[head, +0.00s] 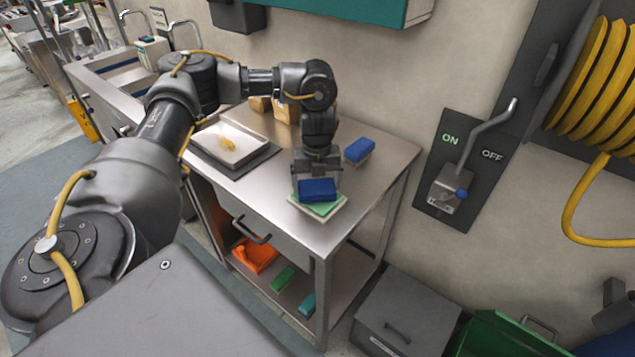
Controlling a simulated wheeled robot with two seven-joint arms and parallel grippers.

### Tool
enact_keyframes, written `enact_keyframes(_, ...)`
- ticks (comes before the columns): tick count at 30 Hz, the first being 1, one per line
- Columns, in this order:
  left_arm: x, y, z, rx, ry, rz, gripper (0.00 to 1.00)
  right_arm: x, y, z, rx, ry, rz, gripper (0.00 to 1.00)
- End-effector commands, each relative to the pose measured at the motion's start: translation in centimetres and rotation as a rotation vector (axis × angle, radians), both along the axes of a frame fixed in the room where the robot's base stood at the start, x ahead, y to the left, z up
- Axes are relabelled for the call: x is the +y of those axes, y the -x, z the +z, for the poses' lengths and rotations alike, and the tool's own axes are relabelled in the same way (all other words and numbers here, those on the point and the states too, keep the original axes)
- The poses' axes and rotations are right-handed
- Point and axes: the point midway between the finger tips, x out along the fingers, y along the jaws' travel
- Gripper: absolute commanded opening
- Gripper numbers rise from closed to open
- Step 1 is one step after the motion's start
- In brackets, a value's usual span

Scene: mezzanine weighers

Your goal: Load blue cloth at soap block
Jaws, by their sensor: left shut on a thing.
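My left gripper (317,183) points down over the front right of the steel table. It is shut on a folded blue piece (318,191), which looks like the blue cloth. The blue piece sits at or just over a green-topped pad with a pale base (325,209); I cannot tell if they touch. A second blue-topped piece with a pale base (359,150) lies to the right, near the wall. Two tan blocks (260,103) stand at the back, partly behind my arm; either may be the soap block. My right gripper is not in view.
A metal tray (205,153) with a yellowish item lies left on the steel table (270,190). Below are a drawer handle (252,230) and a shelf with orange and green items. A wall switch lever (465,175) and yellow hose (590,90) are at right.

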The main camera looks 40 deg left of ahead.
Motion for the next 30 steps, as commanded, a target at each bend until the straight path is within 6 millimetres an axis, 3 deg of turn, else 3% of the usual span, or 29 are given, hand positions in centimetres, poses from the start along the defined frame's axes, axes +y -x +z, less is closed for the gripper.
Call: enact_keyframes(30,-0.01,-0.02,-0.75,0.0,0.0,0.0,0.72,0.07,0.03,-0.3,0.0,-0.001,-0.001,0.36)
